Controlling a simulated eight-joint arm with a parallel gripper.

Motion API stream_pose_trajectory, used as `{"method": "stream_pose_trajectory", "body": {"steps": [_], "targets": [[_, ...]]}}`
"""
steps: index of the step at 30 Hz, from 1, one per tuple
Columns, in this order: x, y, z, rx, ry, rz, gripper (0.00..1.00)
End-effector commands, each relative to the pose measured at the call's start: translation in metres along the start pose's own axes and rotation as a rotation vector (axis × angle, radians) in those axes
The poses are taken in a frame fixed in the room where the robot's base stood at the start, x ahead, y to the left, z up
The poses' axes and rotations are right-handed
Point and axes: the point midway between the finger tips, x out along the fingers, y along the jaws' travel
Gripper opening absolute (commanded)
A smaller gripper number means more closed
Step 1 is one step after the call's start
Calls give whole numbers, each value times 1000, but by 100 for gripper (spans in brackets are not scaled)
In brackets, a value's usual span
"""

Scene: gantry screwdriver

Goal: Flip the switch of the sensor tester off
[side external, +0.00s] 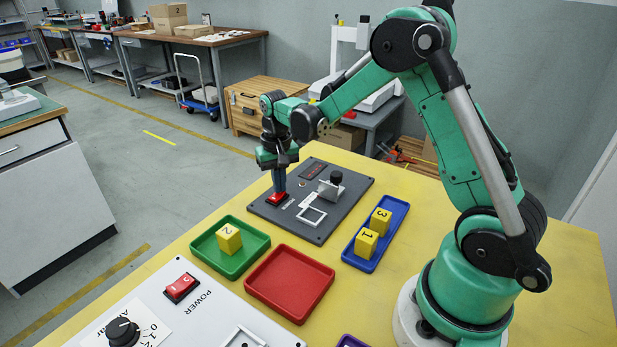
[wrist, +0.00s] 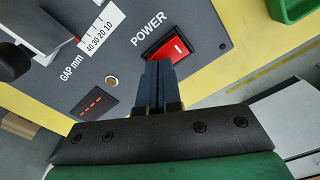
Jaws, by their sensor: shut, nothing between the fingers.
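The sensor tester is a dark grey panel (side external: 325,222) on the yellow table, and it also shows in the wrist view (wrist: 115,50). Its red rocker switch (side external: 276,199) is near the panel's left edge; in the wrist view the switch (wrist: 172,45) sits beside the word POWER, with a white "I" mark visible. A small display (wrist: 94,101) shows red dashes. My gripper (side external: 279,188) points down with its fingers shut and empty. In the wrist view its fingertips (wrist: 158,64) are at the switch's near edge, hiding part of it; I cannot tell whether they touch.
A post with a black knob (side external: 335,178) and a white frame (side external: 312,217) stand on the panel. Nearby are a green tray (side external: 252,258) with a yellow cube, an empty red tray (side external: 290,285), a blue tray (side external: 360,264) with two cubes, and a white panel (side external: 215,310) with another red switch.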

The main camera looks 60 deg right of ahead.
Motion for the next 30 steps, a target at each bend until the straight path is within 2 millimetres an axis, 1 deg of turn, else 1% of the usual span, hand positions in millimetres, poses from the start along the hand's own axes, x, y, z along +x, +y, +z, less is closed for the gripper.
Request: {"method": "stream_pose_trajectory", "body": {"steps": [6, 10, 30], "targets": [[3, 0, 0, 0, 0, 0, 0], [0, 0, 0, 0, 0, 0, 0], [-58, 0, 0, 0, 0, 0, 0]]}}
